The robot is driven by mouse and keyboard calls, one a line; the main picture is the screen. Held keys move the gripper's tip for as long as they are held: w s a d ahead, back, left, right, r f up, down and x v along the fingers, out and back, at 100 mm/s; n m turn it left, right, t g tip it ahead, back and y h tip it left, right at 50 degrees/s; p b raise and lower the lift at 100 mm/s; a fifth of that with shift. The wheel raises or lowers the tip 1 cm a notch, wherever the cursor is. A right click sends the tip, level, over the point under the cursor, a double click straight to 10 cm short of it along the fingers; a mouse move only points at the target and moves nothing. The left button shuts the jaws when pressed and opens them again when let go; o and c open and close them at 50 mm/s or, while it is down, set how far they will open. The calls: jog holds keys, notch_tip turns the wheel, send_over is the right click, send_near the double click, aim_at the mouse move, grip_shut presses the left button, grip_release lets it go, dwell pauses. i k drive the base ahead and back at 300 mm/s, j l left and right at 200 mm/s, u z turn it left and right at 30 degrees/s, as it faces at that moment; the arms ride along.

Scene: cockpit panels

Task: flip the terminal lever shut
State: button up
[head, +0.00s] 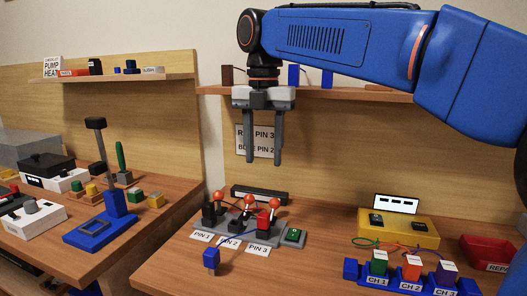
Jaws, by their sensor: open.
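A grey terminal block (240,236) stands on the right bench with three levers topped by orange balls: the left lever (219,197), the middle lever (249,200) and the right lever (275,203). All three appear raised. Labels PIN 1, PIN 2 and PIN 3 lie along its front. A red plug (263,221) sits at the PIN 3 position. A blue plug (211,260) is in front of the block, with a blue wire running toward it. My gripper (264,162) is open and empty, pointing down above the block, apart from the levers.
A sign (255,141) on the back panel behind my gripper is partly hidden. A yellow box (398,227), a blue rack (412,280) with coloured channel plugs and a red tray (487,251) stand to the right. A blue stand (115,206) with a tall black-topped lever is on the left bench.

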aim_at(274, 203)
jog(key=k, duration=1)
